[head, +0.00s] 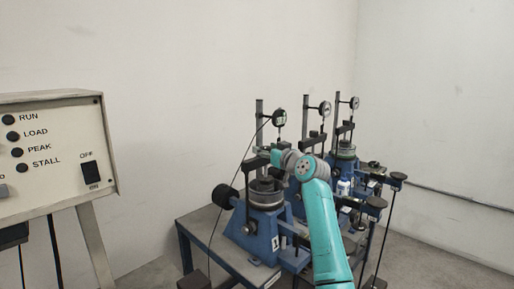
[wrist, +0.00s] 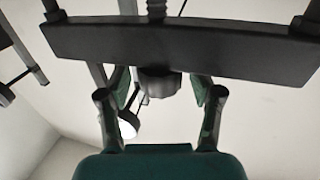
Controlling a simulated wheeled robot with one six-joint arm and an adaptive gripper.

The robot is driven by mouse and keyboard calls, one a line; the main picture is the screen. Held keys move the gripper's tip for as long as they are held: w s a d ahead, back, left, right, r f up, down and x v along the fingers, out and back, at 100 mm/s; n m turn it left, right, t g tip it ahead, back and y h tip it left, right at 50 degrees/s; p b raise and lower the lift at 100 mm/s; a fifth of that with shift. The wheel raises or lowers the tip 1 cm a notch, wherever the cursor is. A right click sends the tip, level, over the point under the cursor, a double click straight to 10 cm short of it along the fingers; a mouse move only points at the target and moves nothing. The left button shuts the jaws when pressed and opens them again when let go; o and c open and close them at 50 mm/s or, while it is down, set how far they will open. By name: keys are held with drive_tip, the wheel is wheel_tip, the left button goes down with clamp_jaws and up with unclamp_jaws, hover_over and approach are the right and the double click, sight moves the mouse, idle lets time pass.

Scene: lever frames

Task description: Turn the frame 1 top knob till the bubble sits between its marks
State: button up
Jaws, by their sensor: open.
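Frame 1 (head: 262,225) is the nearest blue lever frame, with a label "1" on its base, standing on a dark table. In the wrist view a dark crossbar (wrist: 230,52) spans the top, with a threaded screw (wrist: 156,10) through it. A dark rounded knob (wrist: 158,84) sits against the crossbar at the screw. My gripper (wrist: 160,98) is open, its two green-padded fingers on either side of the knob with gaps, not visibly touching it. In the head view my gripper is small and partly hidden by my teal arm above frame 1. I cannot make out the bubble or its marks.
Two more lever frames with dial gauges (head: 326,108) (head: 354,102) stand behind and right. Frame 1's gauge (head: 279,117) is on a post close to my gripper. Lever arms with dark weights (head: 374,203) reach out right. A control panel (head: 50,150) stands at left.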

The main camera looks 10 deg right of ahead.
drive_tip(key=shift+w+a, duration=0.1)
drive_tip(key=shift+w, duration=0.15)
drive_tip(key=c, duration=1.2)
drive_tip(key=shift+o, duration=0.2)
drive_tip(key=shift+y, duration=0.3)
drive_tip(key=shift+n+g+y, duration=0.9)
drive_tip(key=shift+n+y, duration=0.4)
drive_tip(key=shift+y, duration=0.2)
drive_tip(key=shift+n+g+y, duration=1.5)
drive_tip(key=shift+g+y, duration=0.1)
drive_tip(key=shift+y, duration=0.2)
drive_tip(key=shift+n+g+y, duration=1)
drive_tip(key=shift+g, duration=0.4)
